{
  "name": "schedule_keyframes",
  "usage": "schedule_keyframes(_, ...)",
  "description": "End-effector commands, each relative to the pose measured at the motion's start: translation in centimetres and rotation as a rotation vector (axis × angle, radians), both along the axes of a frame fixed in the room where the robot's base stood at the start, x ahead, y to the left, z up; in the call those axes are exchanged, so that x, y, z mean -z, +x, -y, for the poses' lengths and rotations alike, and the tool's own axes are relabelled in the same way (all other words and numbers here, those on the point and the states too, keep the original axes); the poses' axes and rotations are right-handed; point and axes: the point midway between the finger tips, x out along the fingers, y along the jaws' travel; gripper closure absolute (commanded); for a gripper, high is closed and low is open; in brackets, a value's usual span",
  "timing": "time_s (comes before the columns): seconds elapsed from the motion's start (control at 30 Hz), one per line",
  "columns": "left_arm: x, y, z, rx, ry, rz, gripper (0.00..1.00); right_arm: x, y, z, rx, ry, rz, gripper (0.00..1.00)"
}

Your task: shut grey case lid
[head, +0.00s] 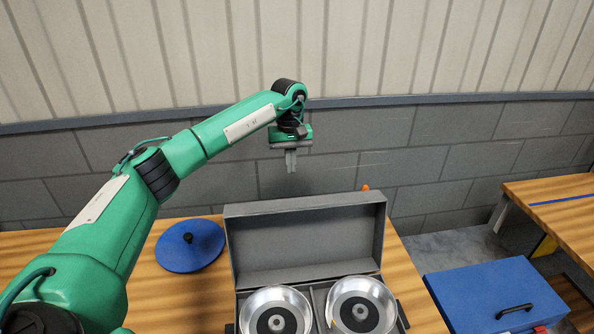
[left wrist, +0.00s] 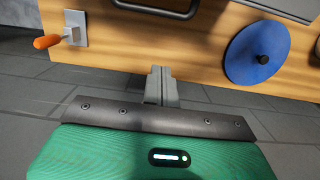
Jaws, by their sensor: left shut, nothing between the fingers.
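The grey case (head: 318,287) stands on the wooden table with its lid (head: 305,238) raised upright at the back. Two round silver clutch plates (head: 276,312) (head: 362,305) sit side by side inside it. My left gripper (head: 291,170) hangs above the lid's top edge in the head view, fingers pointing down, apart from the lid. It is shut and empty. Its closed fingers (left wrist: 162,84) show in the left wrist view over the floor past the table edge. The case's front is cut off by the head view's lower edge. My right gripper is not in view.
A blue round cover with a black knob (head: 190,246) lies left of the case. An orange-handled item (left wrist: 50,41) is at the table's edge. A blue box (head: 492,295) stands at the lower right, and another wooden table (head: 560,205) is at the right. A block wall stands behind.

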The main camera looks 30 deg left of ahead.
Motion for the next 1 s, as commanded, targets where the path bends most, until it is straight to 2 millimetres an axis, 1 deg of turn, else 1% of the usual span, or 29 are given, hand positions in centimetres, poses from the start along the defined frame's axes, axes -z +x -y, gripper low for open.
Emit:
schedule_keyframes(0.03,0.5,-0.2,0.0,0.000,0.001,-0.004,1.00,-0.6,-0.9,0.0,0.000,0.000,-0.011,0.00)
schedule_keyframes(0.1,1.7,-0.3,0.1,0.000,0.001,-0.005,1.00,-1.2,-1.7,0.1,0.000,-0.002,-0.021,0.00)
schedule_keyframes(0.17,2.9,-0.4,0.2,0.000,0.000,-0.006,1.00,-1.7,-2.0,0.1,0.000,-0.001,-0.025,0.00)
schedule_keyframes(0.27,4.8,-0.5,0.4,0.001,0.001,-0.006,1.00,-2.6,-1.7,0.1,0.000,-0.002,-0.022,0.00)
schedule_keyframes(0.43,8.3,-0.9,0.6,-0.001,0.000,-0.006,1.00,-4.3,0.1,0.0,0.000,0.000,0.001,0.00)
schedule_keyframes(0.57,7.5,-2.0,1.5,0.002,0.000,-0.001,1.00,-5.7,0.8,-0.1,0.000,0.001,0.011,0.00)
schedule_keyframes(0.7,7.0,-2.9,2.2,0.001,0.000,-0.001,1.00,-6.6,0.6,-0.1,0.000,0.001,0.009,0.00)
schedule_keyframes(0.9,6.8,-3.6,2.6,0.000,0.001,-0.001,1.00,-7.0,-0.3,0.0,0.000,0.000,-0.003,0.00)
schedule_keyframes(1.0,6.9,-3.6,2.7,-0.001,0.001,-0.001,1.00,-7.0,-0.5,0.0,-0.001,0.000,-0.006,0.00)
